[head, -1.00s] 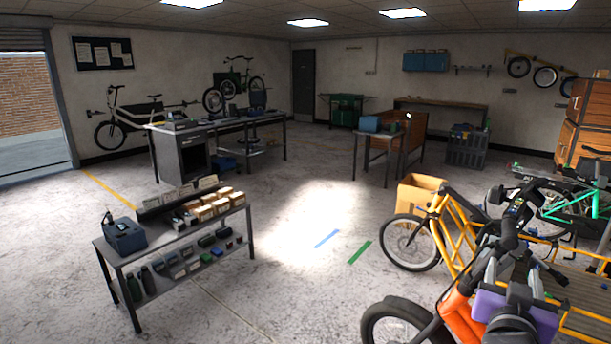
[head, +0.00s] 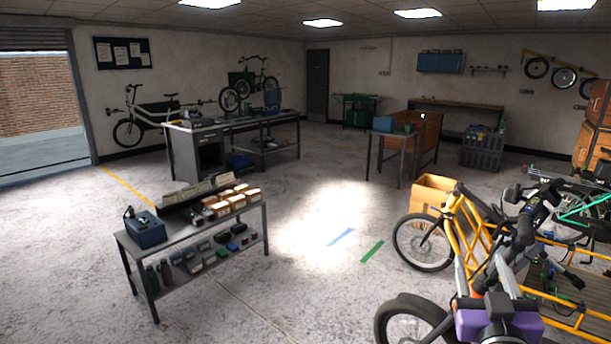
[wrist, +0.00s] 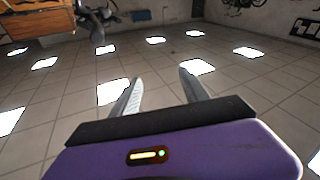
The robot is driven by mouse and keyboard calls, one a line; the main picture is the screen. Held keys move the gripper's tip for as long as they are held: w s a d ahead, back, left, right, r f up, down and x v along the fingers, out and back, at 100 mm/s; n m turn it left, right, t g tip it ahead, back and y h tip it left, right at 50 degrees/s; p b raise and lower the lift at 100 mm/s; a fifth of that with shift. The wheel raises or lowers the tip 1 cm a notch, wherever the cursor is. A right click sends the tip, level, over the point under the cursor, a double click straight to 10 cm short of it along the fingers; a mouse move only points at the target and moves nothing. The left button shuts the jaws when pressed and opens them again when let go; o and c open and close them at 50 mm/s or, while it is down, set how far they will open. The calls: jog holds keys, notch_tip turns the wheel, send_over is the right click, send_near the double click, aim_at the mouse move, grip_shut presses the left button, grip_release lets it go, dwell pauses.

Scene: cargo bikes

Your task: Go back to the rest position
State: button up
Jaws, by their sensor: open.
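My gripper (head: 483,262) shows at the lower right of the head view, with its purple body low and its two pale fingers pointing up. In the wrist view my gripper (wrist: 160,84) has its two grey fingers spread apart with nothing between them. In the head view it overlaps the orange and yellow cargo bikes behind it; I cannot tell how close it is to them.
A yellow-framed cargo bike (head: 469,222) stands at the right beside a cardboard box (head: 432,192). A low shelf table (head: 226,213) with small boxes stands at front left. The middle floor is clear. The wrist view shows mostly ceiling (wrist: 245,76).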

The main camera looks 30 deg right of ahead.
jog(key=s+a+f+n+t+y, duration=0.2)
jog(key=a+f+n+y, duration=0.25)
jog(key=a, duration=0.45)
jog(key=s+a+f+n+t+y, duration=0.25)
jog(key=a+f+y, duration=0.25)
jog(key=a, duration=0.4)
jog(key=s+a+f+g+y, duration=0.2)
jog(key=s+a+f, duration=0.2)
jog(key=s, duration=0.5)
jog(key=s+a+f+g+y, duration=0.2)
jog(key=s+a+f, duration=0.2)
jog(key=s+a, duration=0.3)
jog(key=s, duration=0.2)
jog(key=shift+s+a+f, duration=0.25)
jog(key=shift+s, duration=0.2)
jog(key=shift+c, duration=0.4)
